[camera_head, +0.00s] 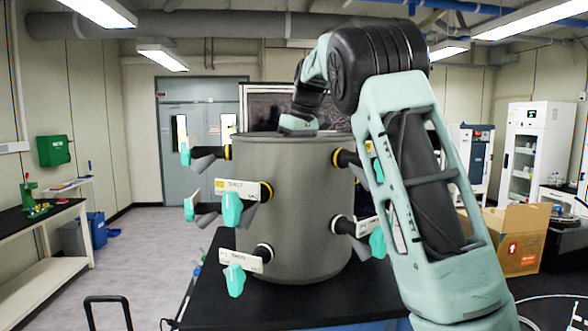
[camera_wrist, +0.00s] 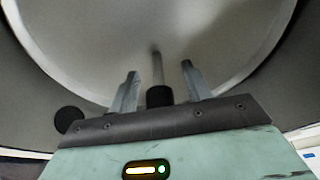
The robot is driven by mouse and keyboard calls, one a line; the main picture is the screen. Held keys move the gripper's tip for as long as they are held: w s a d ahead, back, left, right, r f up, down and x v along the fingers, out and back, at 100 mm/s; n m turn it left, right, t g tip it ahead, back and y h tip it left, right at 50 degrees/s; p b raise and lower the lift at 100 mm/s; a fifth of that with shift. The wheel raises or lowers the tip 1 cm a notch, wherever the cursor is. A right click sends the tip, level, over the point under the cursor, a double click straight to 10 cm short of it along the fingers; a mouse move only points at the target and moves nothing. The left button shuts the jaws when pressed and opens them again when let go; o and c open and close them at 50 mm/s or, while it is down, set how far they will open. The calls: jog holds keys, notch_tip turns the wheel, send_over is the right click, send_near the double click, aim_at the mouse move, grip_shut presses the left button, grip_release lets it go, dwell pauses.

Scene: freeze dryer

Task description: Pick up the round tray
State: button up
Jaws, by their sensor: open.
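The grey cylindrical drum (camera_head: 290,200) of the freeze dryer stands on a black-topped bench. My arm reaches over it, and its end goes down behind the front rim, so the fingers are hidden in the head view. In the wrist view, a large round pale surface with a lighter rim (camera_wrist: 235,30) fills the upper picture; it looks like the round tray. My gripper (camera_wrist: 158,68) is open over it. A thin upright rod (camera_wrist: 157,63) with a dark end shows between the two fingers. Whether the fingers touch the rod, I cannot tell.
Valves with teal handles (camera_head: 232,209) stick out around the drum. A dark panel (camera_head: 275,105) stands behind it. The black bench top (camera_head: 300,308) is clear in front. A cardboard box (camera_head: 520,238) is at the right. A side bench (camera_head: 35,225) stands at the left.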

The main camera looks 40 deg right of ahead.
grip_shut()
jog(key=shift+r, duration=0.15)
